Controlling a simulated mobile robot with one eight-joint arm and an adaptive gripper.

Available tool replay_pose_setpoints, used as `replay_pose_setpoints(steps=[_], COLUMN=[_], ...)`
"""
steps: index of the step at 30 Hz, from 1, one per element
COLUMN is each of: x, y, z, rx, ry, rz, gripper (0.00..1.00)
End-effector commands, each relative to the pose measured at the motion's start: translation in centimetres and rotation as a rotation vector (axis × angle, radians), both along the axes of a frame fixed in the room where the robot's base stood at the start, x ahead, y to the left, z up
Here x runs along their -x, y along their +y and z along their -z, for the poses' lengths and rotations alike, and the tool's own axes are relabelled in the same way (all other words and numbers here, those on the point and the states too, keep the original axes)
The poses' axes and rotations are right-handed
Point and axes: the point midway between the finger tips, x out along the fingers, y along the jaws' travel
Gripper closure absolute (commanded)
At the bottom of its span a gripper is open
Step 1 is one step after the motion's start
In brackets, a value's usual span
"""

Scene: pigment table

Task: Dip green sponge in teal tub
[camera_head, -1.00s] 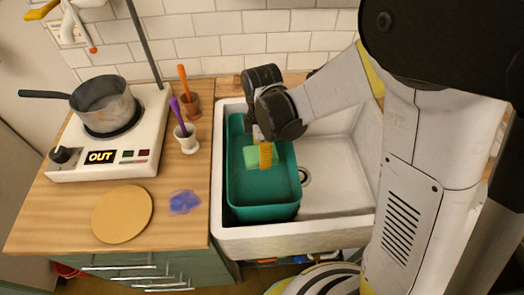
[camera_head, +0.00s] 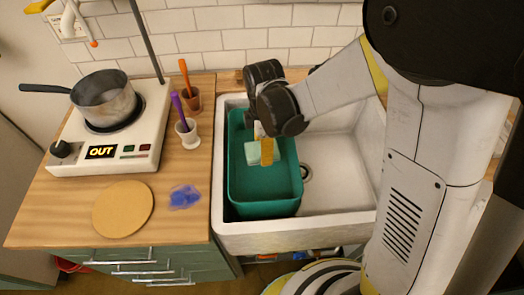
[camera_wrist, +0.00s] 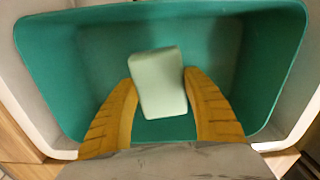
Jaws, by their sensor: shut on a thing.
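The teal tub (camera_head: 268,208) sits in the left part of a white sink. My gripper (camera_head: 266,153), with orange-yellow fingers, reaches down over the tub's opening. It is shut on the pale green sponge (camera_head: 253,153). In the wrist view, the tub (camera_wrist: 95,65) fills the background. There, the sponge (camera_wrist: 157,83) is slightly tilted between the two fingers of my gripper (camera_wrist: 160,80). The sponge is within the tub's outline in both views. I cannot tell its exact height above the tub floor, and no liquid is clearly visible.
The white sink (camera_head: 335,185) has a bare basin and drain right of the tub. On the wooden counter (camera_head: 70,212) left of it are a hotplate (camera_head: 120,157) with a pot (camera_head: 104,100), a round board (camera_head: 123,208), a blue smear (camera_head: 184,197) and two small tool cups (camera_head: 189,133).

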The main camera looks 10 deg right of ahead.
Motion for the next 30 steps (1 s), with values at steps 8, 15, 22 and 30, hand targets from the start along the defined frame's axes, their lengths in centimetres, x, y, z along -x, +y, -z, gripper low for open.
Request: replay_pose_setpoints(steps=[8, 15, 22, 30], x=[0.0, 0.0, 0.0, 0.0], y=[0.0, 0.0, 0.0, 0.0], z=[-2.9, -5.0, -7.0, -7.4], rx=[0.000, 0.000, 0.000, 0.000], ry=[0.000, 0.000, 0.000, 0.000], rz=[0.000, 0.000, 0.000, 0.000], gripper=[0.83, 0.83, 0.83, 0.83])
